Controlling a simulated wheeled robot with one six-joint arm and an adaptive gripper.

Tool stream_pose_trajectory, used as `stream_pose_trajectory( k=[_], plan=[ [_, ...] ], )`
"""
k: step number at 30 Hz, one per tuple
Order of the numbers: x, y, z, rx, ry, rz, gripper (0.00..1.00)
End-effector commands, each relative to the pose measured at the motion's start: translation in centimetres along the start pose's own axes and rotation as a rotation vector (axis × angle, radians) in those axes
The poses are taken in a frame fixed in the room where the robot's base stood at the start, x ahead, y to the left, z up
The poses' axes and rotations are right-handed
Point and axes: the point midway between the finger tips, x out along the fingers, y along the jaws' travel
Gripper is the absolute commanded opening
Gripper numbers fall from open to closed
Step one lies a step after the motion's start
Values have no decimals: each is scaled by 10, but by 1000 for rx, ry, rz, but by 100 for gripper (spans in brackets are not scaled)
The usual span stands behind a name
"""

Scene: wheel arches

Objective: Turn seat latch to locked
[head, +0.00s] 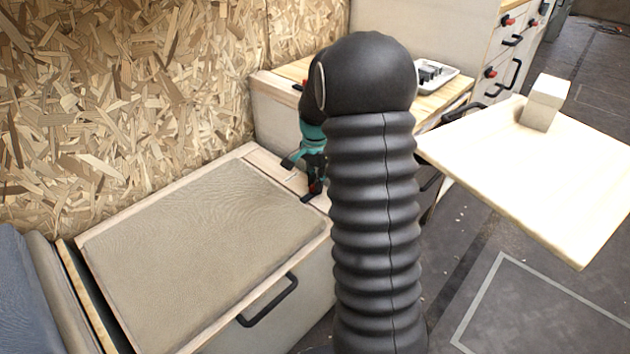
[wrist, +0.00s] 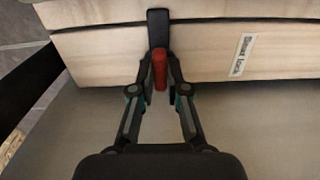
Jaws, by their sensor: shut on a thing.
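The seat latch is a red handle (wrist: 159,66) with a black bar (wrist: 157,28) running up from it in the wrist view, over pale wood boards. A small white label (wrist: 242,55) sits on the wood to its right. My gripper (wrist: 160,82) is shut on the red handle, with one finger on each side. In the head view my gripper (head: 313,186) is at the back right corner of the bench seat (head: 205,245), partly hidden by my own arm. The latch cannot be made out clearly there.
A chipboard wall (head: 130,100) rises behind the bench. A wooden counter with a white tray (head: 436,74) stands behind my arm. A pale tabletop (head: 540,180) with a wood block (head: 544,103) juts in at right. Open floor (head: 530,310) shows at lower right.

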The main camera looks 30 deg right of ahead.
Motion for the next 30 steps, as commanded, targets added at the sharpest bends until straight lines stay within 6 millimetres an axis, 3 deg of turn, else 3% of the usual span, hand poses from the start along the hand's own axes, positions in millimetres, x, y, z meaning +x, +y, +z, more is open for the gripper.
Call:
stream_pose_trajectory(
  k=[8, 9, 12, 23, 30],
  plan=[
    [0, 0, -1, 2, 2, 0, 0],
    [0, 0, -1, 2, 2, 0, 19],
    [0, 0, -1, 1, 1, 0, 40],
    [-4, -1, 1, -2, 1, -1, 40],
    [-40, -1, 0, -1, 3, -4, 40]
  ],
)
